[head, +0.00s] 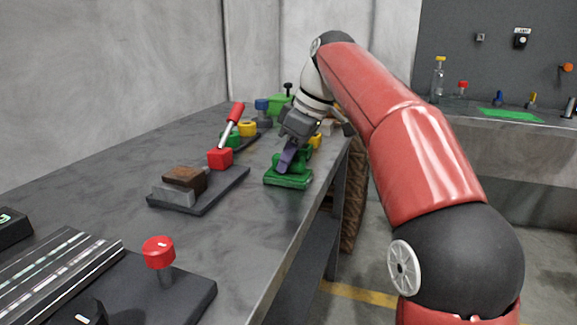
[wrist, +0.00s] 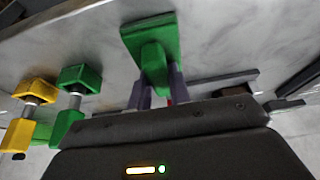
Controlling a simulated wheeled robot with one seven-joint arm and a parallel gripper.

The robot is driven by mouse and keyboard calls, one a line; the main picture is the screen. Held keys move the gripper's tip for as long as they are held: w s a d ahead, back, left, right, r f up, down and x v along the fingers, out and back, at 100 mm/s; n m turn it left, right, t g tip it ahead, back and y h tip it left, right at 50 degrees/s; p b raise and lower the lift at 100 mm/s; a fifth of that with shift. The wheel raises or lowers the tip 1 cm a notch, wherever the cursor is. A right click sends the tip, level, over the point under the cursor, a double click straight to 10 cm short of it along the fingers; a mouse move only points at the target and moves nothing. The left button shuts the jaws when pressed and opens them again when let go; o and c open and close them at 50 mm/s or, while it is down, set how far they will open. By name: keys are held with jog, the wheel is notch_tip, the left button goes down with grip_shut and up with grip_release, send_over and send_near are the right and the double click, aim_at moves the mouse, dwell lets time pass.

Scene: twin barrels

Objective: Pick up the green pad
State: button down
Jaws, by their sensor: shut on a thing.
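The green pad (head: 288,180) is a flat green plate with a raised green grip. It is at the right edge of the grey table in the head view. My gripper (head: 288,158) comes down on it from above, its purple fingers shut on the raised part. In the wrist view, the green pad (wrist: 150,32) shows beyond the gripper (wrist: 156,88), with its green grip between the two fingers. I cannot tell whether the plate touches the table. The fingers hide part of the grip.
A dark board (head: 208,200) holds a brown block (head: 184,178) and a red block (head: 220,157) with a red-handled lever (head: 236,112). A red knob (head: 159,252) stands in front. Green and yellow fixtures (wrist: 35,88) are near the gripper. The table (head: 95,190) has clear room at left.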

jog(key=shift+r, duration=0.15)
notch_tip(320, 180, up, 6)
jog(key=p, duration=0.3)
jog(key=shift+w+r, duration=0.1)
jog(key=shift+r, duration=0.7)
jog(key=shift+a+r, duration=0.1)
jog(key=shift+a, duration=0.2)
jog(key=shift+a+r, duration=0.1)
jog(key=shift+r, duration=0.15)
jog(key=shift+d+r, duration=0.35)
jog(key=shift+r, duration=0.3)
